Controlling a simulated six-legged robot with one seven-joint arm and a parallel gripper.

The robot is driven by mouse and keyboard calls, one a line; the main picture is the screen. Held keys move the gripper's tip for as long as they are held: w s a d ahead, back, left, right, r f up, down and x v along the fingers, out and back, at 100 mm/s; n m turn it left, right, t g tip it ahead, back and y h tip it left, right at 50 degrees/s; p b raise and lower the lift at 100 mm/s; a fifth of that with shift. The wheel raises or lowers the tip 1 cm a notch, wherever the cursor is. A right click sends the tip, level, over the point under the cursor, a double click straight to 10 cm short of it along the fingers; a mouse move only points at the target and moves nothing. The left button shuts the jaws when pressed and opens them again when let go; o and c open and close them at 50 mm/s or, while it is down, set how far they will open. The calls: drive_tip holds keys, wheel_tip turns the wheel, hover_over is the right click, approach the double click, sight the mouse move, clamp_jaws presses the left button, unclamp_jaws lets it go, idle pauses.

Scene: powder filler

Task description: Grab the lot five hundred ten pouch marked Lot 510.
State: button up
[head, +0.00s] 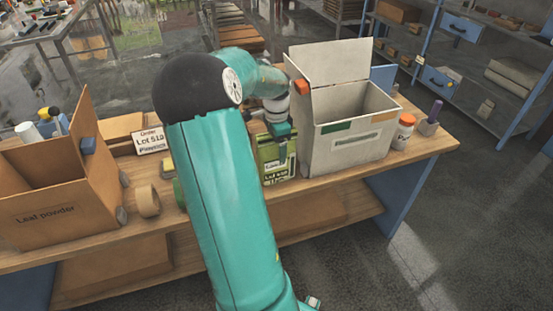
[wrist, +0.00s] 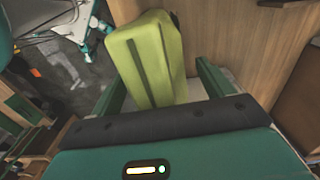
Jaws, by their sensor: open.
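A green pouch (head: 275,163) stands on the workbench just left of the grey box in the head view. Its label has small print that I cannot read for certain. My gripper (head: 279,129) is at the top of this pouch. In the wrist view a yellow-green pouch (wrist: 147,60) lies between the two spread teal fingers of my gripper (wrist: 162,80); no lettering shows on the side I see. A sign (head: 151,141) reading Lot 510 stands on the bench to the left. A bit of another green thing (head: 179,194) shows beside my arm, mostly hidden.
The grey open box (head: 350,150) stands close on the pouch's right. A white bottle with an orange cap (head: 403,133) is beyond it. My arm hides the bench's middle.

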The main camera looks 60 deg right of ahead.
drive_tip(key=shift+c, duration=0.4)
drive_tip(key=c, duration=1.4)
drive_tip(key=shift+c, duration=0.6)
drive_tip(key=shift+r, duration=0.15)
